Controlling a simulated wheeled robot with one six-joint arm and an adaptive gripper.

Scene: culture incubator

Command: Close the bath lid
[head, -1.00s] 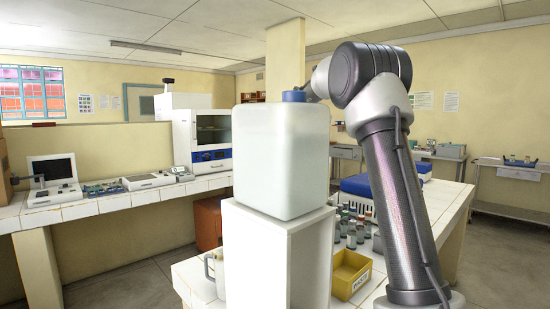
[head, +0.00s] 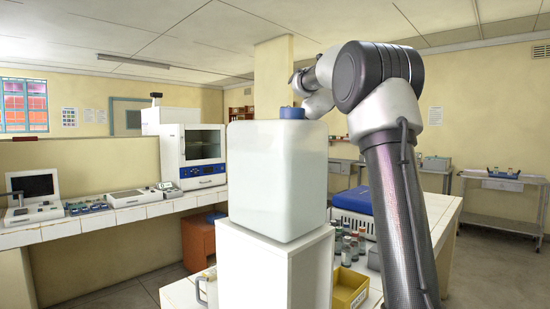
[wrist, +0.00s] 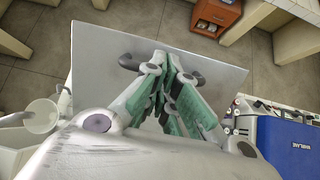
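A blue-topped box (head: 352,201) with a pale lower body stands on the bench behind the white tank in the head view. Its blue top (wrist: 288,145) is at the right in the wrist view and looks flat. I cannot tell for sure whether it is the bath, and no raised lid is clear. My gripper (wrist: 168,62) has its green-padded fingers drawn together at the tips, with nothing visible between them. It is left of the blue top in the wrist view, over a pale flat surface. In the head view my gripper is hidden near the tank's blue cap.
The white tank (head: 278,185) on a white stand (head: 272,275) blocks the middle of the head view. Several bottles (head: 350,245) and a yellow bin (head: 348,288) crowd the bench. An incubator (head: 193,157) stands on the left counter. An orange cabinet (wrist: 217,14) is on the floor.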

